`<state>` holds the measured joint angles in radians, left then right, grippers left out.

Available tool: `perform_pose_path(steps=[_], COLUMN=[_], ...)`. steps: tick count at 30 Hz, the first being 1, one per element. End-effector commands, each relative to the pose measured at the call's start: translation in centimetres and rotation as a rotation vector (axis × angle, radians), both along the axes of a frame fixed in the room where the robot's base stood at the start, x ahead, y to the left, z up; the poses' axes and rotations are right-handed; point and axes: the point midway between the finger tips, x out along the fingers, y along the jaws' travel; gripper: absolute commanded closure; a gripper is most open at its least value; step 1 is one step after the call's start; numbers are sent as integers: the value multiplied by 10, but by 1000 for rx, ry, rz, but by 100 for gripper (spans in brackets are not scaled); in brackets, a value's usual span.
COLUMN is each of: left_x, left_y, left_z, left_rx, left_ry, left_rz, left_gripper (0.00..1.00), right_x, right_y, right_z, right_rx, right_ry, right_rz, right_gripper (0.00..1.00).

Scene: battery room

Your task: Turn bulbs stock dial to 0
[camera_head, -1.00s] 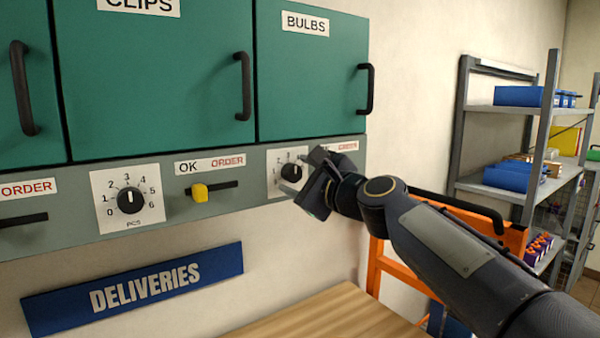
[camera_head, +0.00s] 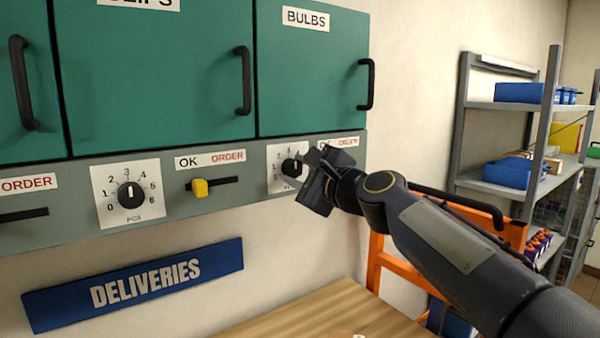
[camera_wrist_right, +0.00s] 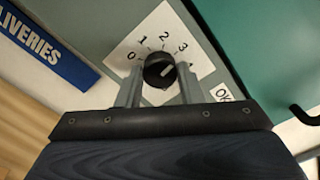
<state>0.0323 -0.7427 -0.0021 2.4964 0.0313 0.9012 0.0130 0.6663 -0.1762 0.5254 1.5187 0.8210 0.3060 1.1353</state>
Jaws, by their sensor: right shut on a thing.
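The bulbs stock dial (camera_head: 291,167) is a black knob on a white numbered plate below the green BULBS cabinet. My right gripper (camera_head: 305,172) reaches it from the right and hides the right part of the plate. In the right wrist view the two grey fingers of the gripper (camera_wrist_right: 159,78) are shut on the sides of the knob (camera_wrist_right: 157,72). The numbers 0 to 4 show; the higher ones are hidden. My left gripper is not in view.
A second dial (camera_head: 131,194) and a yellow slider (camera_head: 200,188) sit on the same grey panel to the left. A blue DELIVERIES sign (camera_head: 140,284) is below. A wooden tabletop (camera_head: 335,312) lies underneath. A grey shelf (camera_head: 510,107) stands at the right.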

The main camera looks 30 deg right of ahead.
Motion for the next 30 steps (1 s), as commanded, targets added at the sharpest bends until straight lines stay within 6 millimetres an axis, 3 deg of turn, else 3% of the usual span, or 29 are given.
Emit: perform_pose_path(steps=[30], left_x=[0], left_y=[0], left_z=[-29], left_rx=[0], left_ry=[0], left_rz=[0], left_gripper=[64], right_x=[0], right_y=[1], right_z=[-3], right_rx=[-936], right_ry=[-74], right_rz=[3], right_gripper=[89])
